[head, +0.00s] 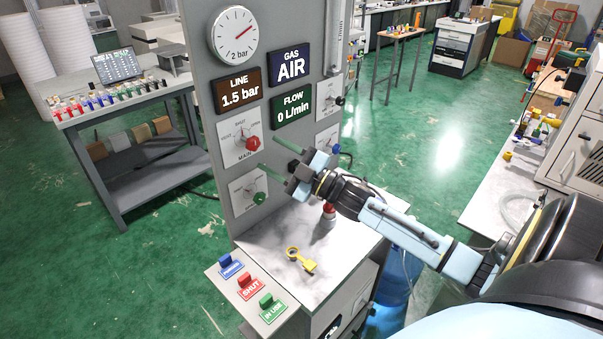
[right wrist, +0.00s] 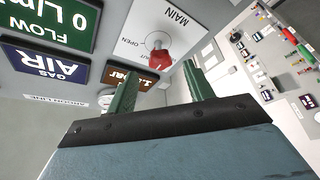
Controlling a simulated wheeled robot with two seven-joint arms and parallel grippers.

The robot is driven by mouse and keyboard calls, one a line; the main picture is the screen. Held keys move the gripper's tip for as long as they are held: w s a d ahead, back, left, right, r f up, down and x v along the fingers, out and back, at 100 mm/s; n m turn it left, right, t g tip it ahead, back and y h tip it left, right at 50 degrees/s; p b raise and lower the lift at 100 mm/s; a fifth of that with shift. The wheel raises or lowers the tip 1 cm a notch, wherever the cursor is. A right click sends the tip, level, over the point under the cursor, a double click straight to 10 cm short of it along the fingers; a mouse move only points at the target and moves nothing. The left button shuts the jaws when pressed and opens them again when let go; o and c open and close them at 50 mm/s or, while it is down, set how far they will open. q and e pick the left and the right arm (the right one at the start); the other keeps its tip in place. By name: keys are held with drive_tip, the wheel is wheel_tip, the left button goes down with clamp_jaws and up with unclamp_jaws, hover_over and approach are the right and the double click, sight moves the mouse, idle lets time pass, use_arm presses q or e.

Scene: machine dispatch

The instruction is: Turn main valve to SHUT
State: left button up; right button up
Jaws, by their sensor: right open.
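The main valve has a red knob (head: 253,143) on a white plate marked MAIN, with SHUT at the top of its dial and OPEN to the right. The knob also shows in the right wrist view (right wrist: 160,60), between and beyond the fingers. I cannot tell exactly where it points. My right gripper (head: 277,157) is open and empty, its two green fingers toward the panel just right of the knob, apparently apart from it. My left gripper is in neither view.
A green knob (head: 261,198) sits on the plate below. A pressure gauge (head: 234,34) and GAS AIR, LINE 1.5 bar and FLOW 0 L/min signs are above. A yellow key-like piece (head: 301,259) lies on the ledge, near blue, red and green tags on the sloped rack (head: 225,282).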

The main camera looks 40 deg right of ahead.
drive_tip(key=b+v, duration=0.1)
drive_tip(key=v, duration=0.6)
idle(0.5)
